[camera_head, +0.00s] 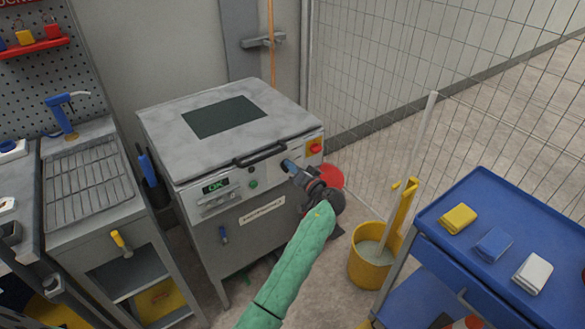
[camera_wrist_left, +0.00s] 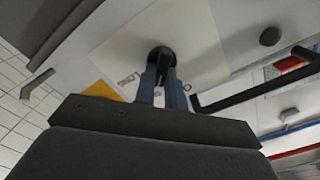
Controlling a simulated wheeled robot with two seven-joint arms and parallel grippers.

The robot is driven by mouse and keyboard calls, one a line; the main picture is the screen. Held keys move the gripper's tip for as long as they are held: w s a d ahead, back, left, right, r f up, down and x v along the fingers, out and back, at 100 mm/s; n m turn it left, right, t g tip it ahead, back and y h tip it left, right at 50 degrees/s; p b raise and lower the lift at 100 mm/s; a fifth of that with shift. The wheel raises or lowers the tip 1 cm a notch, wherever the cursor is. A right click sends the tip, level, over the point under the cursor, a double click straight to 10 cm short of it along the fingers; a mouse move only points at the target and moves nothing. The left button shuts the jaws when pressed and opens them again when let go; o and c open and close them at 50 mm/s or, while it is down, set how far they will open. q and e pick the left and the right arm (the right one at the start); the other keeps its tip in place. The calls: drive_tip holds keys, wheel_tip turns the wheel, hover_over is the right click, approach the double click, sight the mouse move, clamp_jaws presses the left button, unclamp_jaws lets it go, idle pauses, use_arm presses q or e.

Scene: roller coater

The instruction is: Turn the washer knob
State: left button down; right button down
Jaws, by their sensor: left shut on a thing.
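The washer (camera_head: 170,119) is a grey cabinet with a lid, a front handle (camera_head: 262,155), and a small display reading "OK" in green. My left gripper (camera_head: 287,163) is at the right part of its front panel, beside the handle. In the left wrist view the black knob (camera_wrist_left: 162,56) sits on a pale plate, between the blue fingertips of my left gripper (camera_wrist_left: 162,80). The fingers are shut on it. In the head view the gripper hides the knob. The knob's exact angle is hard to tell. My right gripper is not in view.
A red emergency button (camera_head: 315,148) sits just right of my left gripper. A yellow mop bucket (camera_head: 368,268) and a blue cart (camera_head: 520,235) with sponge-like blocks stand to the right. A sink bench (camera_head: 85,235) stands at left. A mesh fence is behind.

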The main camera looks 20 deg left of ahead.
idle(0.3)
use_arm(q)
drive_tip(key=c, duration=1.5)
unclamp_jaws()
drive_tip(key=shift+o, duration=0.2)
drive_tip(key=shift+d, duration=0.1)
